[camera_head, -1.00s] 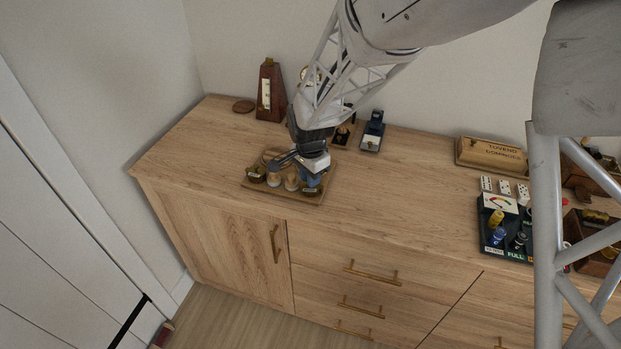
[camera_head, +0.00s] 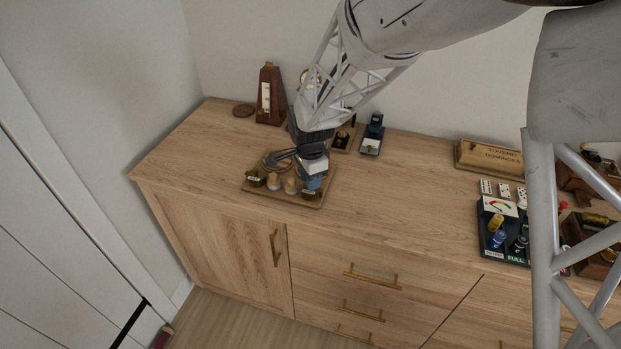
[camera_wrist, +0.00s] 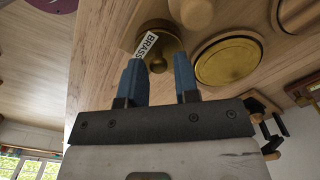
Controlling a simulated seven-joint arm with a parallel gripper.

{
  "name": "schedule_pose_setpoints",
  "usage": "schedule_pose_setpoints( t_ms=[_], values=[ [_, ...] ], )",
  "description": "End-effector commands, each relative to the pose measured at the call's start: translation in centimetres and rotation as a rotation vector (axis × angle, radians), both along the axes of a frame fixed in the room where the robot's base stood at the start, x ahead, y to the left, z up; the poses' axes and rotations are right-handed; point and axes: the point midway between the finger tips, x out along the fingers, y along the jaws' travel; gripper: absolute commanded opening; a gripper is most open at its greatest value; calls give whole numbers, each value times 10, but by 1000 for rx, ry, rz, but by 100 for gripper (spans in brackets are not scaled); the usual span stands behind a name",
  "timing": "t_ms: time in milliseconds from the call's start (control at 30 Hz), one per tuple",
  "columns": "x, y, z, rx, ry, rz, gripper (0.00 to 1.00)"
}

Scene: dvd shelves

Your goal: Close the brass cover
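A brass pot (camera_wrist: 165,48) with a white label reading "BRASS" shows in the wrist view, just beyond my fingertips. A round brass disc with a raised rim (camera_wrist: 228,60) is to its right; I cannot tell if it is the cover. In the head view my gripper (camera_head: 312,183) is low over the right end of a small wooden tray (camera_head: 285,198). A labelled dark brass pot (camera_head: 311,194) shows there, partly hidden by my gripper. Contact with the pot is unclear.
Two pale wooden knobs (camera_head: 282,185) stand mid-tray, and another labelled pot (camera_head: 256,179) is at its left. A domino box (camera_head: 489,156) lies right. The cabinet top between is clear.

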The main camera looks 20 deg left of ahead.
Motion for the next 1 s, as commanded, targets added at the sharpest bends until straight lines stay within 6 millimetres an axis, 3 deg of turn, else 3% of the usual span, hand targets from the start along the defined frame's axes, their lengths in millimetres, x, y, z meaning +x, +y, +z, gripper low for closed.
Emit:
schedule_pose_setpoints(
  t_ms=[100,533,1000],
  values=[
    [0,0,0,-1,1,0,43],
    [-1,0,5,-1,1,1,43],
    [0,0,58,0,0,0,43]
  ],
)
